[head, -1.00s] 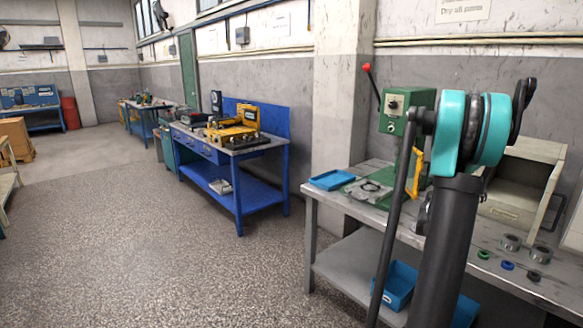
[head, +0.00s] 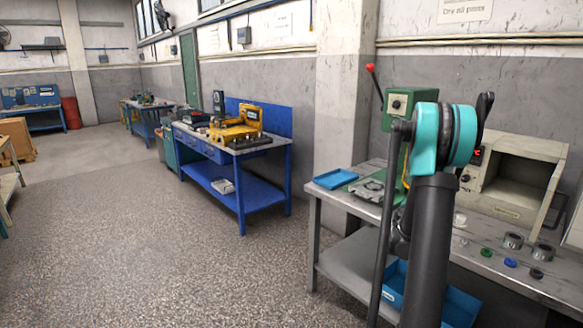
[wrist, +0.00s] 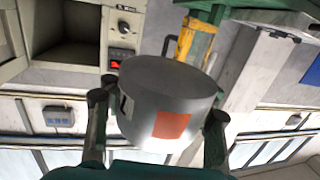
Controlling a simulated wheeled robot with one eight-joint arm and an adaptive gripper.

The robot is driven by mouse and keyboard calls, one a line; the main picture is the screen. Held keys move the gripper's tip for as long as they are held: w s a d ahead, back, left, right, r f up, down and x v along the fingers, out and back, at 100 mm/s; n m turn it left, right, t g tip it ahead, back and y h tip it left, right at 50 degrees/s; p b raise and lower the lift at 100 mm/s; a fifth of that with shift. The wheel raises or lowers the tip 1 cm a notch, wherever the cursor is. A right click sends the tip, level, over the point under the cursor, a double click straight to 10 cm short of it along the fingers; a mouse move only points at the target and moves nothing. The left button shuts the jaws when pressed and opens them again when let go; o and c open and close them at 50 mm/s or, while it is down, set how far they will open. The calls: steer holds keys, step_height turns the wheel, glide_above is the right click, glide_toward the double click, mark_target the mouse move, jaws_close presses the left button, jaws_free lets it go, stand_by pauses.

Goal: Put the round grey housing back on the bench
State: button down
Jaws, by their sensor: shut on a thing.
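The round grey housing (wrist: 168,105) shows in the wrist view as a metal cylinder with an orange patch on its side. My gripper (wrist: 156,112) is shut on it, with one finger on each side. The housing's far side is hidden. In the head view my arm hides both the housing and my gripper. The grey metal bench (head: 478,262) stands at the right in the head view. I cannot tell from these views how high the housing is above the bench top.
A green press (head: 396,108), a blue tray (head: 335,178) and an open beige oven (head: 517,178) stand on the bench. Grey rings (head: 513,240) and small green, blue and dark rings lie at the front right. A blue workbench (head: 240,190) stands further left. The floor between is clear.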

steer(key=w+a+n+t+y, duration=0.1)
steer(key=w+a+n+y, duration=0.1)
steer(key=a, duration=0.8)
steer(key=w+a+f+n+t+y, duration=0.1)
steer(key=a+y, duration=0.4)
steer(key=a, duration=0.6)
steer(key=w+a+f+n+t+y, duration=0.1)
steer(key=w+a+n+y, duration=0.2)
steer(key=a, duration=0.8)
steer(key=shift+n+t+y, duration=0.4)
steer(key=shift+n+y, duration=0.1)
steer(key=shift+n, duration=0.3)
